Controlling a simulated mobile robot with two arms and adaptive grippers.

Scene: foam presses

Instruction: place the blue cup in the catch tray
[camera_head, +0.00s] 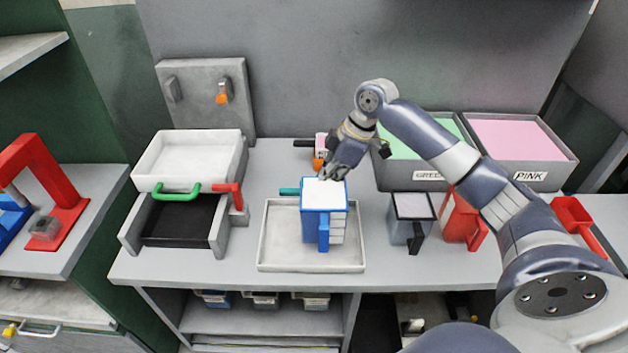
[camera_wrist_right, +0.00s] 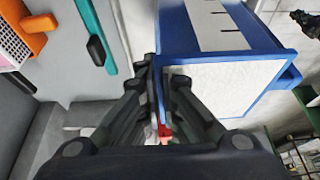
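The blue cup (camera_head: 309,230) is upright, white at the top, with its handle and a white marked strip toward the front. It shows over the shallow light grey catch tray (camera_head: 274,254); I cannot tell whether its base touches the tray floor. My right gripper (camera_head: 331,174) is at the cup's back rim. In the right wrist view, the fingers of this gripper (camera_wrist_right: 161,118) close on the wall of the blue cup (camera_wrist_right: 205,55), one on each side. My left gripper is not in view.
A grey cup (camera_head: 407,231) and a red cup (camera_head: 460,222) stand right of the tray. Green (camera_head: 425,140) and pink (camera_head: 515,139) bins stand behind. A teal-handled tool (camera_head: 289,191) lies behind the catch tray.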

